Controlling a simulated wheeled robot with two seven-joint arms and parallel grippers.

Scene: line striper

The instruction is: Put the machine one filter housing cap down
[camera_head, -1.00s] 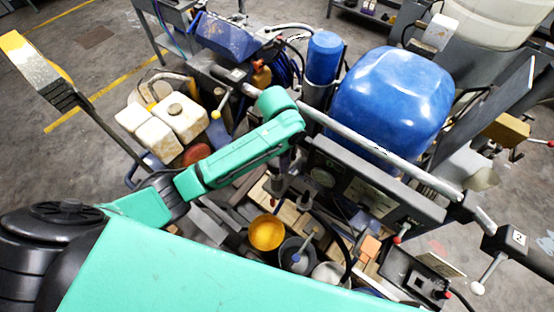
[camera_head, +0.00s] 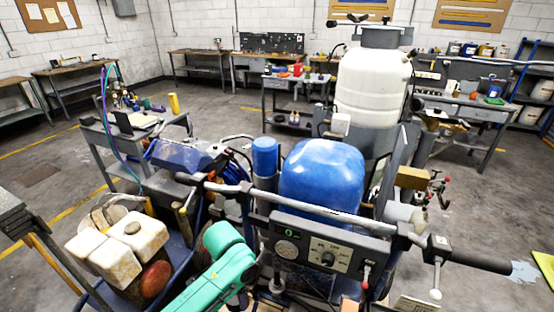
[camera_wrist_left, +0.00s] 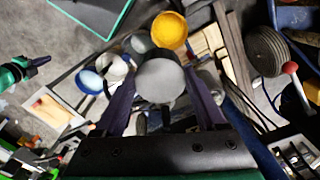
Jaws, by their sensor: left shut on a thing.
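My left gripper (camera_wrist_left: 160,92) is shut on a grey round cap (camera_wrist_left: 160,76), taken as the filter housing cap. The cap sits between the two dark fingers in the left wrist view, with its flat round face toward the camera. Below it is the machine's cluttered bed; I cannot tell how far below. In the head view my green left arm reaches in at the lower edge, in front of the machine's control panel (camera_head: 325,250); the fingers and cap are hidden there. No filter housing can be made out clearly. My right gripper is not seen.
In the left wrist view a yellow cup (camera_wrist_left: 169,30) stands just beyond the cap, with wooden strips (camera_wrist_left: 207,45) to its right. The handlebar (camera_head: 310,210), blue tank (camera_head: 322,175) and stained white containers (camera_head: 120,250) crowd around my arm.

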